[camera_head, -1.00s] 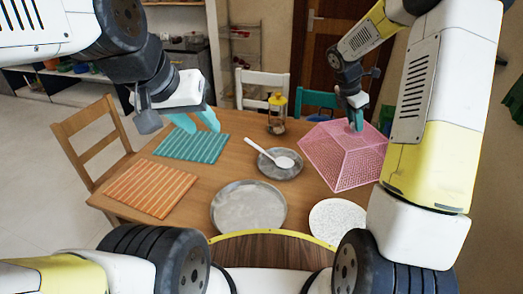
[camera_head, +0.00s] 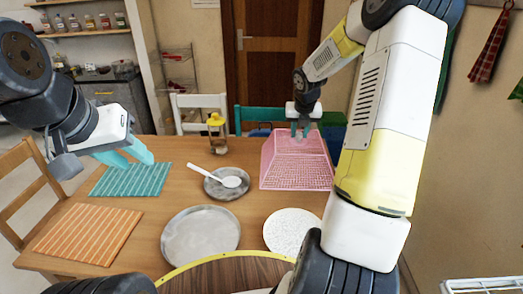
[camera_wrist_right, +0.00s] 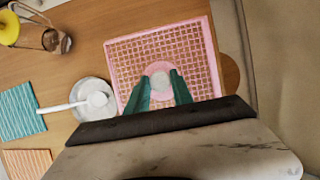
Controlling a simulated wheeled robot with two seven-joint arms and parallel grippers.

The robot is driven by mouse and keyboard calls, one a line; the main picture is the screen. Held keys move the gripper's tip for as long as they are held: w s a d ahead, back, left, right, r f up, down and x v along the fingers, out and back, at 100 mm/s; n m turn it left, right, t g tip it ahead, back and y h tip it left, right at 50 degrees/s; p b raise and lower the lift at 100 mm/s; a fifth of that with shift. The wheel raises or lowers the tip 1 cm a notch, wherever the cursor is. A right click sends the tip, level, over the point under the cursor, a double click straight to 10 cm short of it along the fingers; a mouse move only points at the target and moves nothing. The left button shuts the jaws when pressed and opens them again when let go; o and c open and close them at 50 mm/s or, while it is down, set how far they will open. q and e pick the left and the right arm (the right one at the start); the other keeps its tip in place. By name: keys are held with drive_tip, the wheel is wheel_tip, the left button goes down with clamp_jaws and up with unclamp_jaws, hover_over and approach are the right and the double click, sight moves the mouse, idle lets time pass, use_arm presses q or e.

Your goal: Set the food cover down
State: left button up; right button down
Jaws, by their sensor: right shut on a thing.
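The pink mesh food cover (camera_head: 297,165) is at the far right part of the table (camera_head: 180,150). My right gripper (camera_head: 300,132) is shut at its top. In the right wrist view its green fingers (camera_wrist_right: 160,84) stand on either side of the pale round knob of the cover (camera_wrist_right: 124,48). The cover looks about level, with its wide rim down. I cannot tell whether the rim touches the table. My left gripper (camera_head: 130,156) is open and empty, above the teal striped placemat (camera_head: 130,180).
A small grey plate (camera_head: 212,188) with a white spoon (camera_head: 231,181) lies left of the cover. A large grey plate (camera_head: 200,237) and a white speckled plate (camera_head: 291,231) are nearer. A yellow-topped jar (camera_head: 217,133) stands behind. An orange placemat (camera_head: 90,232) lies front left. Chairs line the far side.

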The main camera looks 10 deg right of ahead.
sight(298, 151)
wheel_tip(298, 151, down, 8)
drive_tip(key=shift+f, duration=0.25)
drive_tip(key=c, duration=1.1)
unclamp_jaws()
drive_tip(key=shift+r, duration=0.1)
